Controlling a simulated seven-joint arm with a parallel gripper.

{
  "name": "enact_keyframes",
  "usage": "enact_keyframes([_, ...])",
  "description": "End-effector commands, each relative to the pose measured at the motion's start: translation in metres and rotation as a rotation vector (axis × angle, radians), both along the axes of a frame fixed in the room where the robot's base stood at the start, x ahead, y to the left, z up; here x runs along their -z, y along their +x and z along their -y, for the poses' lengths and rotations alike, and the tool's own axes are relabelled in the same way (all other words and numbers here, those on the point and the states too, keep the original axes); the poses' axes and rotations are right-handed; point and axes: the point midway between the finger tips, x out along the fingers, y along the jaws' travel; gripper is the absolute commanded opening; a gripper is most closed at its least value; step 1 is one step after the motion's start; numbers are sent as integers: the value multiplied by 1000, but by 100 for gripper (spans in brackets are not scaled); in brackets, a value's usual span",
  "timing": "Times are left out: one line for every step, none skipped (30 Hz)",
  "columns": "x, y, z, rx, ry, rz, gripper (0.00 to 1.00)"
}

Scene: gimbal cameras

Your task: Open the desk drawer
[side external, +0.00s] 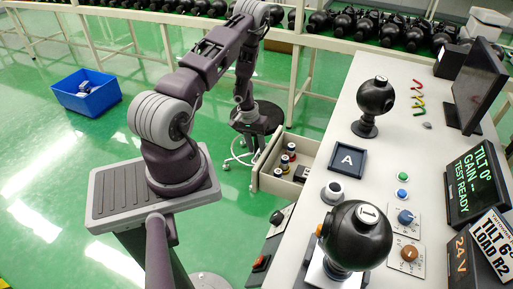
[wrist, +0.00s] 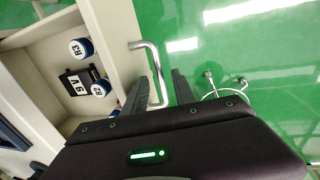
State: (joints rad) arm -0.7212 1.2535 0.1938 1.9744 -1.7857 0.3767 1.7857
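The desk drawer (side external: 279,184) stands out from the left side of the white desk, and its inside shows. In the wrist view the drawer's pale front wall (wrist: 120,45) carries a silver bar handle (wrist: 155,72). My gripper (wrist: 158,88) is open, with one dark finger on each side of the handle bar. A gap shows between the bar and the right finger; contact on the left is unclear. In the side view the fingertips are hard to make out against the dark stool.
The drawer holds cylinders marked R3 (wrist: 80,48) and R2 (wrist: 100,88) and a 9 V block (wrist: 76,84). A stool (side external: 262,115) stands behind my gripper. Black ball devices (side external: 375,97) and a framed A tile (side external: 347,160) stand on the desk. Green floor lies left of the drawer.

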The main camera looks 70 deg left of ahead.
Motion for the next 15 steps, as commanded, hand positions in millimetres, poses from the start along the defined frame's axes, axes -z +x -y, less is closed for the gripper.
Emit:
enact_keyframes([3,0,1,0,-1,-1,33])
enact_keyframes([4,0,1,0,-1,-1,33])
enact_keyframes([4,0,1,1,0,0,33])
enact_keyframes([5,0,1,1,0,0,33])
enact_keyframes([4,0,1,0,0,0,33])
enact_keyframes([4,0,1,0,0,0,33])
enact_keyframes([4,0,1,0,0,0,33])
enact_keyframes([4,0,1,0,0,0,33])
enact_keyframes([4,0,1,0,0,0,27])
enact_keyframes([4,0,1,0,0,0,21])
enact_keyframes([4,0,1,0,0,0,15])
enact_keyframes([4,0,1,0,0,0,7])
enact_keyframes([4,0,1,0,0,0,1])
enact_keyframes([4,0,1,-1,0,0,0])
enact_keyframes([4,0,1,-1,0,0,0])
